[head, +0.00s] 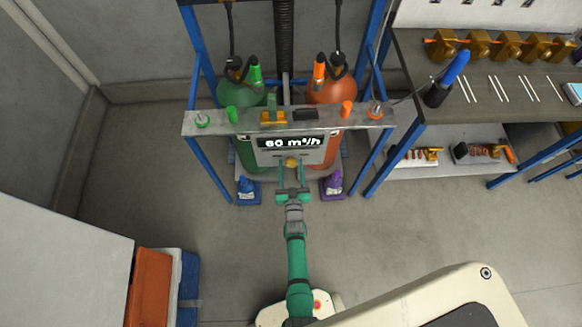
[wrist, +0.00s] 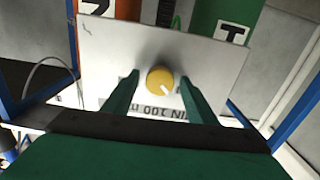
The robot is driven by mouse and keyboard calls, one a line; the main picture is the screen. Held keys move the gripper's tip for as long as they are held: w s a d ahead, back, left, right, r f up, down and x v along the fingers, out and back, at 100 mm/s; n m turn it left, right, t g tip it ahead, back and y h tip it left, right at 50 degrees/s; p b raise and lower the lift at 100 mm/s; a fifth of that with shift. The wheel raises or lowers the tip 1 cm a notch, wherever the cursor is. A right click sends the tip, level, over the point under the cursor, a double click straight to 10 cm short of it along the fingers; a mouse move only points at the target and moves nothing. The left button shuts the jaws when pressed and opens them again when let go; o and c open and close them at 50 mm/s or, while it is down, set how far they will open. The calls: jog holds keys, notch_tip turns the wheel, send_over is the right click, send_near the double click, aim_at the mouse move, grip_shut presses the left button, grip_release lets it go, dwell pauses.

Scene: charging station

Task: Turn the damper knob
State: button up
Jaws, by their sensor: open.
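The damper knob (wrist: 160,80) is a round yellow knob with a white pointer mark on a pale panel (wrist: 105,50). In the wrist view it sits between and beyond the two green fingers of my gripper (wrist: 158,88), which are open and show a gap on either side of it. Whether the fingertips reach the panel is hard to tell. In the head view the knob (head: 291,162) shows under a display (head: 290,142) reading 60 m³/h, and my gripper (head: 292,190) is just in front of it. Part of the panel's printing is hidden by the fingers.
A green cylinder (head: 240,92) and an orange cylinder (head: 332,90) stand behind the panel in a blue frame. A metal shelf (head: 215,120) crosses above. A workbench (head: 415,75) stands right.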

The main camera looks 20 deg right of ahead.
jog(key=shift+c, duration=0.7)
jog(key=c, duration=0.9)
jog(key=shift+m, duration=0.4)
jog(key=m, duration=0.6)
jog(key=shift+m, duration=0.3)
jog(key=m, duration=0.3)
jog(key=shift+s+d+m, duration=0.1)
jog(key=shift+m, duration=2)
jog(key=shift+f, duration=0.1)
